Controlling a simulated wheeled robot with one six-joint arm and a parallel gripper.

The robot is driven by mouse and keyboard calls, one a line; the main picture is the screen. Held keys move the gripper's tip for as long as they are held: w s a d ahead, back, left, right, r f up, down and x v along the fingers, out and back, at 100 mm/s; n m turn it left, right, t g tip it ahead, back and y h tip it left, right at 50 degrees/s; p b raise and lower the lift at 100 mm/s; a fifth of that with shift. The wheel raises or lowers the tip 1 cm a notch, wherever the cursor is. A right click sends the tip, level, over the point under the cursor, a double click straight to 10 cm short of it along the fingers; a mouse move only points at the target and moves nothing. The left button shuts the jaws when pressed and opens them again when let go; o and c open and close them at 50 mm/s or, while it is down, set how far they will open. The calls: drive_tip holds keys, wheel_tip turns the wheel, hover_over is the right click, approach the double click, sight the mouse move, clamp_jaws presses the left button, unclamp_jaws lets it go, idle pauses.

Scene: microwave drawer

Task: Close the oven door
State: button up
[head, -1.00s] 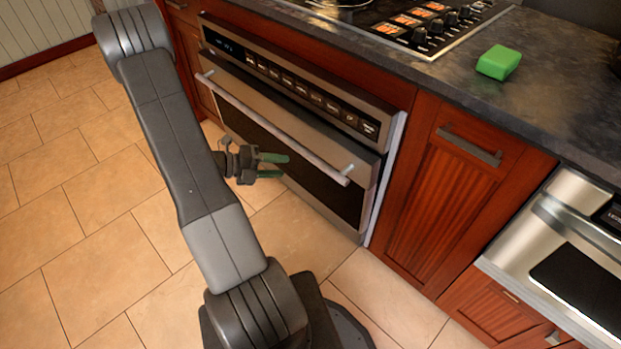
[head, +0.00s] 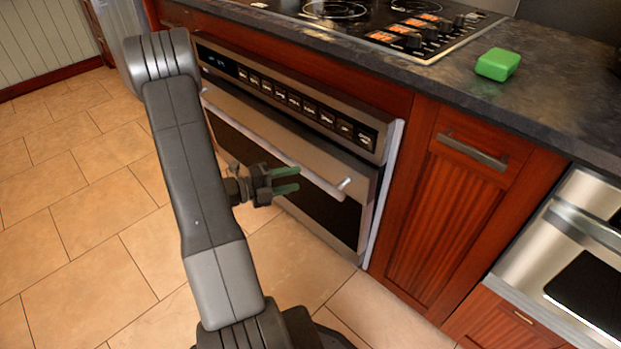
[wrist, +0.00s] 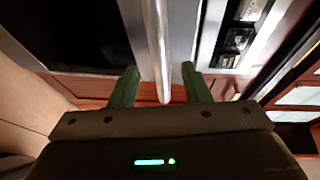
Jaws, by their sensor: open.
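The oven (head: 290,105) is built in under the counter, with a dark glass door (head: 325,213) and a long silver bar handle (head: 318,181). The door looks nearly flush, with a narrow dark gap along its top right edge; my arm hides its left part. My gripper (head: 287,180) has green fingers and is open, in front of the door just beneath the handle. In the wrist view the bar handle (wrist: 162,45) runs between the two open fingers (wrist: 158,86), without visible contact.
A green block (head: 497,64) lies on the dark counter (head: 540,100) by the cooktop (head: 400,30). A wooden cabinet (head: 455,200) stands right of the oven, and a second steel appliance (head: 570,250) is at far right. The tiled floor (head: 90,190) is clear.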

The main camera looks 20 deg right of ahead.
sight(311, 176)
drive_tip(key=shift+d+f+b, duration=0.15)
drive_tip(key=shift+d+b, duration=0.2)
drive_tip(key=shift+d, duration=1.2)
drive_tip(key=shift+d+f+b, duration=0.15)
drive_tip(key=shift+d+b, duration=0.15)
drive_tip(key=shift+d, duration=1.2)
clamp_jaws()
